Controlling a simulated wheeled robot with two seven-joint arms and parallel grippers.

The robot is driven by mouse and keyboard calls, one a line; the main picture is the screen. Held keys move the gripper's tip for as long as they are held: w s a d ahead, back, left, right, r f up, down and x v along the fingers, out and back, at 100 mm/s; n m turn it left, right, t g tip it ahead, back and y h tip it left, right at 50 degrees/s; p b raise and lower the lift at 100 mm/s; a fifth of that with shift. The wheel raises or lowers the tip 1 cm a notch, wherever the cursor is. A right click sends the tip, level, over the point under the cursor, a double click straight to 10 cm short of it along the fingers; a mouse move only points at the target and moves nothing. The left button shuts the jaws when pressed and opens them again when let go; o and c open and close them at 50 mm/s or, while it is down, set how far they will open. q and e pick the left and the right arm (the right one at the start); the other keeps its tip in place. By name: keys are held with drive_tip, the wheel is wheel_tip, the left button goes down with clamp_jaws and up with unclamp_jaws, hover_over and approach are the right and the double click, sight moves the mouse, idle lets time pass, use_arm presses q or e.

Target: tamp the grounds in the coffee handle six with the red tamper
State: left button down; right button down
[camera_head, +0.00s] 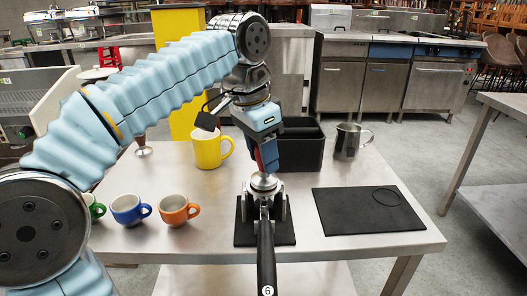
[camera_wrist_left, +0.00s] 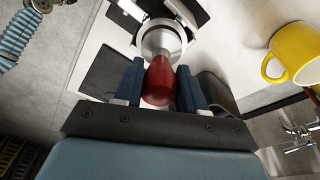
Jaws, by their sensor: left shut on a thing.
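The red tamper (camera_head: 259,160) is upright in my left gripper (camera_head: 265,158), its red handle between the two fingers. The red handle (camera_wrist_left: 158,84) also shows in the left wrist view, between the blue finger pads. Its steel base (camera_head: 263,182) is right over the basket of coffee handle six; I cannot tell whether it touches the grounds, which are hidden. The coffee handle (camera_head: 266,255), black and marked 6, points toward me and rests in a metal stand on a small black mat (camera_head: 243,232). My right gripper is not in view.
A yellow mug (camera_head: 207,150), black bin (camera_head: 302,150) and steel pitcher (camera_head: 347,141) stand behind. Green (camera_head: 97,208), blue (camera_head: 127,210) and orange (camera_head: 174,211) cups stand left. A flat black mat (camera_head: 350,215) with a thin ring lies right. The table's front left is bare.

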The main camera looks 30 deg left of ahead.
use_arm(q)
drive_tip(key=shift+s+f+b, duration=0.1)
drive_tip(key=shift+f+b, duration=0.55)
drive_tip(key=shift+f, duration=0.25)
idle(1.3)
wheel_tip(320, 180, up, 3)
drive_tip(key=p, duration=0.3)
drive_tip(key=shift+r+p, duration=0.85)
drive_tip(key=shift+r, duration=1.75)
